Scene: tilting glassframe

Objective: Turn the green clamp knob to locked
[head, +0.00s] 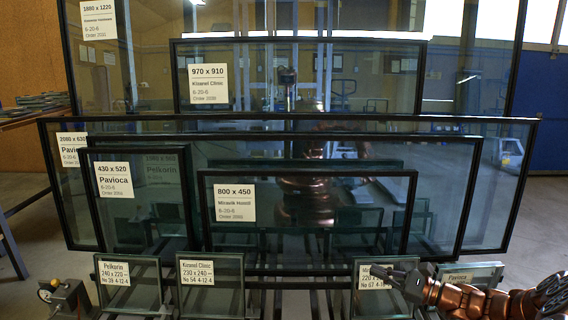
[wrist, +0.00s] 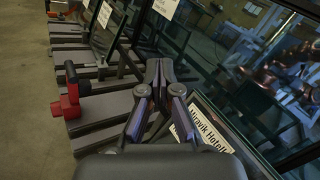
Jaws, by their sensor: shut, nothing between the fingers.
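I cannot make out a green clamp knob in either view. In the wrist view a red knob-like part (wrist: 71,88) with a dark end stands on the grey rack bars at the left, apart from my gripper. My gripper (wrist: 159,66) is shut and empty, with its fingertips together over the rack beside the glass panes. In the head view my gripper (head: 376,271) is at the lower right, in front of the small labelled panes.
Large framed panes (head: 520,185) stand upright behind a front row of small panes, including one at left (head: 130,290) and one left of centre (head: 212,292). A table (head: 20,118) is at the far left. Open floor (wrist: 25,100) shows left of the rack.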

